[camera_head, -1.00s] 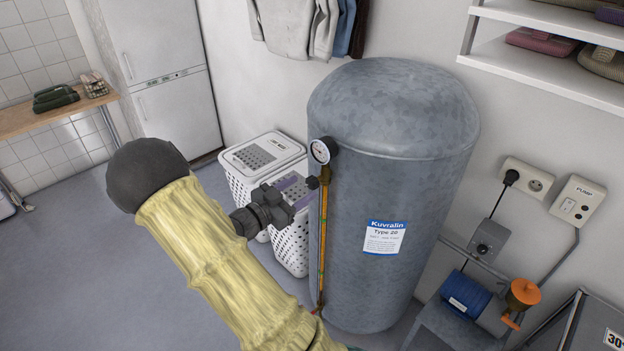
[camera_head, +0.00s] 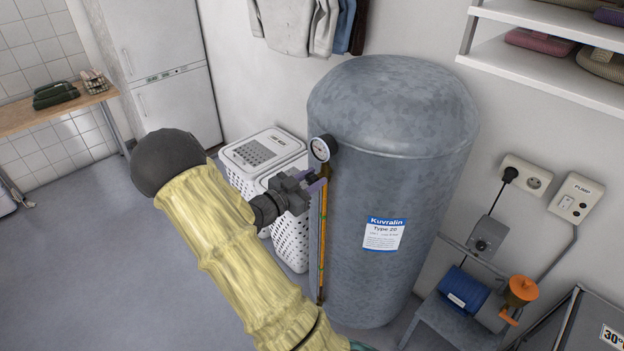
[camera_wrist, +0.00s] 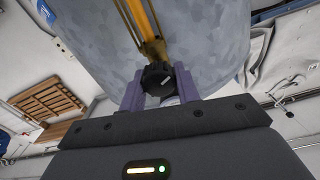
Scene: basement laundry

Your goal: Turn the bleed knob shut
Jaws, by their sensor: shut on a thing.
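The bleed knob (camera_wrist: 158,79) is black and round with a pale mark on its face. In the wrist view it sits at the end of a brass fitting (camera_wrist: 151,48) on the grey tank. My gripper (camera_wrist: 160,88) has its two purple fingers on either side of the knob and is shut on it. In the head view my gripper (camera_head: 318,184) reaches the upper end of the yellow sight gauge (camera_head: 323,235), just below the pressure dial (camera_head: 322,148). The knob is hidden there behind the fingers.
The large grey tank (camera_head: 410,190) stands right of my arm. White laundry baskets (camera_head: 262,150) stand behind my gripper. A blue pump (camera_head: 466,292) with an orange-topped part is at lower right.

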